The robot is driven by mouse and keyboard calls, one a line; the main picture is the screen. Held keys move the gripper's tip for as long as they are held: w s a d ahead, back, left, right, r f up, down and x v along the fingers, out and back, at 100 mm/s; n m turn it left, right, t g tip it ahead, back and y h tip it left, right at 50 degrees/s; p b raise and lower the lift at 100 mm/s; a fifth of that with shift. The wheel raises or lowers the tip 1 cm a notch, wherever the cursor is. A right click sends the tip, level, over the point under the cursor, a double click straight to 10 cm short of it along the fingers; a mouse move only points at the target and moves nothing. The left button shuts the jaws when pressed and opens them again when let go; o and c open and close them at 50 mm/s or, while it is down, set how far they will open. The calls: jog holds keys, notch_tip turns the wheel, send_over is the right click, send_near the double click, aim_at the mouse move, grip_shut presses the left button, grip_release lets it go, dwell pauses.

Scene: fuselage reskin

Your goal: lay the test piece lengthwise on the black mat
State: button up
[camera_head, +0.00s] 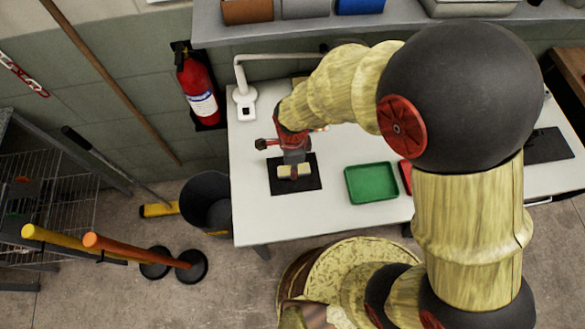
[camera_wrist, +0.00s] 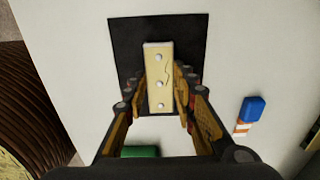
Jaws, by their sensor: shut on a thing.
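The test piece (camera_wrist: 158,65) is a cream block with three pale round dots in a row and a thin dark wavy line. It also shows as a small pale bar in the head view (camera_head: 286,171). My gripper (camera_wrist: 162,88) is shut on it, with a finger at each long side. The black mat (camera_wrist: 125,40) is a dark square on the white table, directly behind the piece in the wrist view. In the head view the piece is over the mat (camera_head: 310,185), running left to right. I cannot tell whether it touches the mat.
A green tray (camera_head: 371,183) stands to the right of the mat, with a red tray (camera_head: 405,176) beside it, partly hidden by my arm. A white lamp (camera_head: 244,97) stands at the back left. A blue, orange and white item (camera_wrist: 250,112) lies on the table.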

jog(key=shift+f, duration=0.35)
jog(key=shift+f, duration=0.15)
jog(key=o, duration=1.2)
jog(key=shift+c, duration=0.2)
